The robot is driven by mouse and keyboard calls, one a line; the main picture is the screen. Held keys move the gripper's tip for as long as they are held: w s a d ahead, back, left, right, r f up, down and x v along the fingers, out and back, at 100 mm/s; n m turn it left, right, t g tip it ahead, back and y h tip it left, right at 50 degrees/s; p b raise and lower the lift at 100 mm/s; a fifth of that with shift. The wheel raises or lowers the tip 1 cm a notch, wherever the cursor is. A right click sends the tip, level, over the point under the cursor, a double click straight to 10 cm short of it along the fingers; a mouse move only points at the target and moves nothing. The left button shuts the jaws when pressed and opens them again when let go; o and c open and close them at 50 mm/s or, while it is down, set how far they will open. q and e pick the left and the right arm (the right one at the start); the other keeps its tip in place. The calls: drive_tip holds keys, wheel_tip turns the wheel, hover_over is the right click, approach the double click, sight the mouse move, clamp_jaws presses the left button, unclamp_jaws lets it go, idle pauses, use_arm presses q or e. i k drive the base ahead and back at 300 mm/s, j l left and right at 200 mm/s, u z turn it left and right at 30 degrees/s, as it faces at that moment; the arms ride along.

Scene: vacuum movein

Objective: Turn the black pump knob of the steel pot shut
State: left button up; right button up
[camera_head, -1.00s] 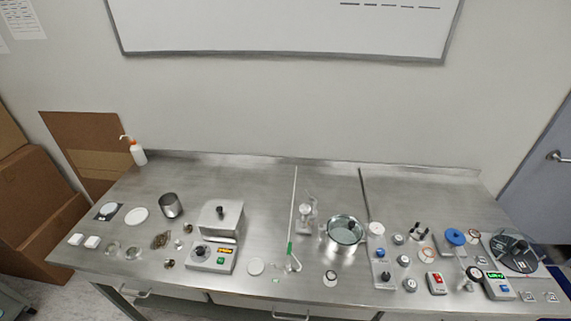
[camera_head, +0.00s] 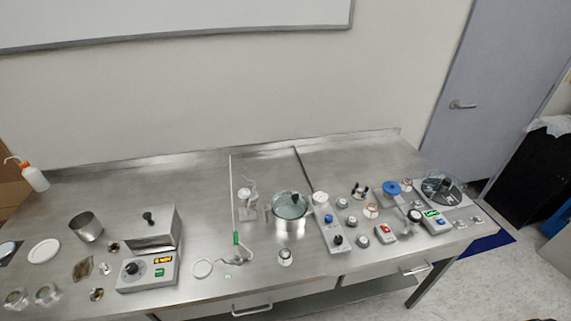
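A round steel pot (camera_head: 290,222) with a clear, greenish lid stands right of the middle of the steel bench. A dark knob-like part (camera_head: 297,198) shows at the lid's upper right. Right of the pot is a narrow grey panel (camera_head: 325,226) with a white round top, a blue knob (camera_head: 328,218) and a black knob (camera_head: 338,240) at its near end. I cannot tell which black part is the pump knob or how far it is turned. Neither of my grippers is in view.
A box-shaped device (camera_head: 148,255) with a dial and display stands left on the bench. A thin upright rod (camera_head: 233,195) and glassware are left of the pot. Several small parts crowd the right, near a round dark-based device (camera_head: 441,187). The bench's back strip is clear.

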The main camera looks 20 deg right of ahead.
sight(338, 239)
drive_tip(key=z, duration=1.1)
